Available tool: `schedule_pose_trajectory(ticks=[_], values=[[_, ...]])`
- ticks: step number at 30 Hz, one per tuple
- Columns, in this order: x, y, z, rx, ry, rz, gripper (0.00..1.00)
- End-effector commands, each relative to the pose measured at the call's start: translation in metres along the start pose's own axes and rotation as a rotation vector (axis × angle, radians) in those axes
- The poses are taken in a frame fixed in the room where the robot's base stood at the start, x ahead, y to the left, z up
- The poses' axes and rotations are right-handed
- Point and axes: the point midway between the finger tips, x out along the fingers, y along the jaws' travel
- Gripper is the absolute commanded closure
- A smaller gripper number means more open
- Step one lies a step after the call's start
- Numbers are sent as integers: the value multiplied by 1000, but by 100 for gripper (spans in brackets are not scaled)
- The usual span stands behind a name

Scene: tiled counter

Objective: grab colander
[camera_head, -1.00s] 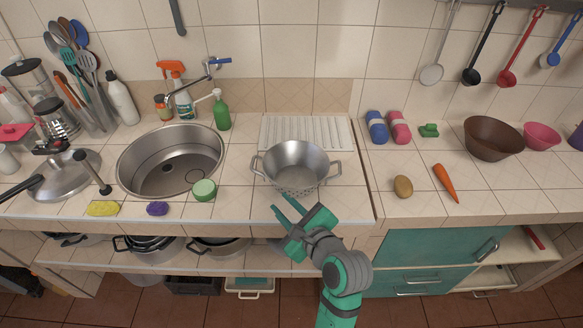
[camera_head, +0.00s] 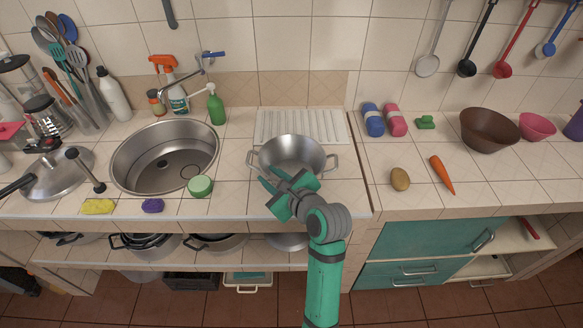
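The metal colander (camera_head: 291,150) stands upright on the counter, at the front of the ribbed drainboard, with a loop handle on its left and right sides. My green and grey gripper (camera_head: 268,177) is at the colander's front left, near its left handle. Its two fingertips look spread apart, with nothing seen between them. The gripper hides the lower front of the colander. I cannot tell whether the fingers touch it.
The sink (camera_head: 165,158) lies to the left, with a green round container (camera_head: 200,185) at its front right edge. A potato (camera_head: 400,179) and a carrot (camera_head: 442,175) lie to the right. Pots (camera_head: 217,245) sit on the shelf below.

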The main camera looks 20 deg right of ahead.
Motion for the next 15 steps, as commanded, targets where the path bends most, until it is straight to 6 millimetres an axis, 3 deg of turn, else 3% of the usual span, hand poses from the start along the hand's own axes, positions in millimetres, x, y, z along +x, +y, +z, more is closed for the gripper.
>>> schedule_pose_trajectory(ticks=[6, 14, 15], values=[[24, -2, -1, 1, 2, -1, 76], [27, -1, 0, 0, 0, -1, 76], [27, -1, 0, 0, 0, 0, 81]])
